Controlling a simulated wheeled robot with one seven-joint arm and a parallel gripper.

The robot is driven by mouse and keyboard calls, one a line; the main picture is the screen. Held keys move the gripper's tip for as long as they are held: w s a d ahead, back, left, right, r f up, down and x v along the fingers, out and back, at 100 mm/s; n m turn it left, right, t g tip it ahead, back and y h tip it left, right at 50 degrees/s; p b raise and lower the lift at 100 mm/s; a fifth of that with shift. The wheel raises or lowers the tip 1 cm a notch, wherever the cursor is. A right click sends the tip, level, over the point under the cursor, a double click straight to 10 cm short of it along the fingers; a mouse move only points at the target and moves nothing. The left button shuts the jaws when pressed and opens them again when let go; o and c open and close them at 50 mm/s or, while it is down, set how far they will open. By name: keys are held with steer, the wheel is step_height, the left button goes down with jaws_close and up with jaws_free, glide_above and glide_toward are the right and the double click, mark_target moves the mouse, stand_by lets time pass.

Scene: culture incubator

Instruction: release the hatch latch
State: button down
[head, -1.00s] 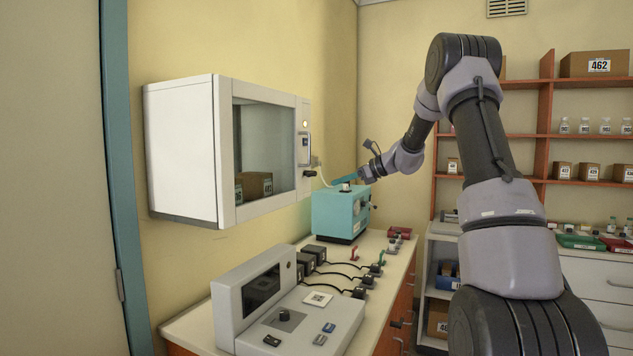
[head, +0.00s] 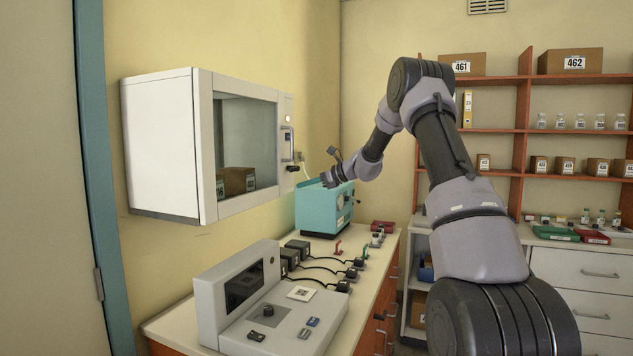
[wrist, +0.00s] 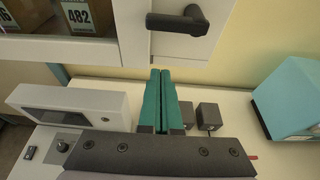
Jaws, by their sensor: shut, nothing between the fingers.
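A white wall-mounted incubator (head: 160,148) with a glass door hangs at the left in the head view; the door looks shut. Its black latch lever (head: 292,168) sits low on the right-hand strip, below an upright handle (head: 287,143). In the wrist view the latch lever (wrist: 180,24) shows large at the top, lying roughly level across the white panel. My gripper (wrist: 160,72) has teal fingers pressed together and empty. They point towards the latch from below in that picture, with a visible gap. In the head view my gripper (head: 327,179) is just right of the latch; its fingertips are hard to make out.
A teal box device (head: 312,210) stands on the counter (head: 180,325) behind my gripper. A grey console (head: 270,310) and several black cabled blocks (head: 297,246) stand nearer. Numbered boxes (wrist: 82,14) show behind the glass. Shelves (head: 520,130) stand at the right.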

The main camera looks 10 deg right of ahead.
steer(key=r, duration=0.1)
steer(key=a+r, duration=0.1)
steer(key=w+r, duration=0.1)
steer(key=shift+w+a+r, duration=0.1)
steer(key=shift+a+r, duration=0.05)
steer(key=shift+a, duration=0.25)
steer(key=shift+r+m+g+y, duration=0.3)
steer(key=shift+r+m+g, duration=0.1)
steer(key=shift+m, duration=0.4)
stand_by(0.4)
step_height(320, 180, up, 2)
steer(key=m+g+y, duration=0.1)
steer(key=m, duration=0.1)
steer(key=m+g+y, duration=0.1)
steer(key=m, duration=0.1)
steer(key=shift+m, duration=0.4)
steer(key=m+y, duration=0.3)
steer(key=m, duration=0.3)
glide_toward(294, 168)
steer(key=shift+g, duration=0.3)
steer(key=shift+w+d+r, duration=0.2)
steer(key=shift+d+r, duration=1.3)
steer(key=shift+d, duration=0.2)
